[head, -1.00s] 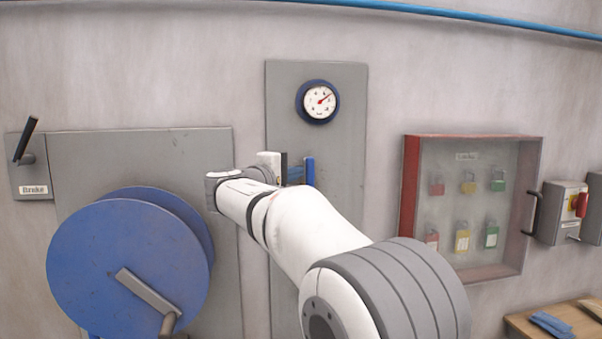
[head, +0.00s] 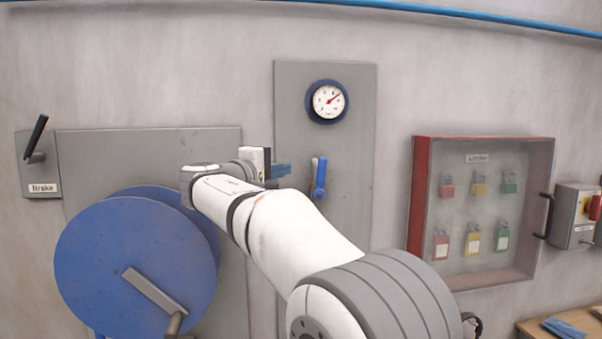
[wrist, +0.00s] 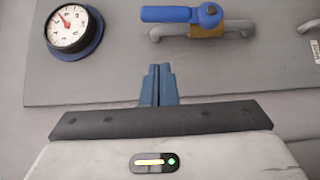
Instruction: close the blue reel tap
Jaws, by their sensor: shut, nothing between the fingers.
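The blue reel tap (head: 320,178) is on the grey wall panel below the gauge, with its blue lever pointing up. In the wrist view, the tap lever (wrist: 172,14) lies in line with its short grey pipe, over a brass-coloured body (wrist: 207,30). My gripper (head: 284,170) is to the left of the tap in the head view, apart from it. In the wrist view, the blue fingers of my gripper (wrist: 159,72) are shut together and empty, with the lever beyond their tips. My arm hides the lower part of the panel.
A round blue-rimmed gauge (head: 327,101) is above the tap. A big blue reel (head: 135,265) with a crank stands at the left, below a brake lever (head: 36,137). A red-framed padlock cabinet (head: 421,195) is on the right. The wall between panel and cabinet is clear.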

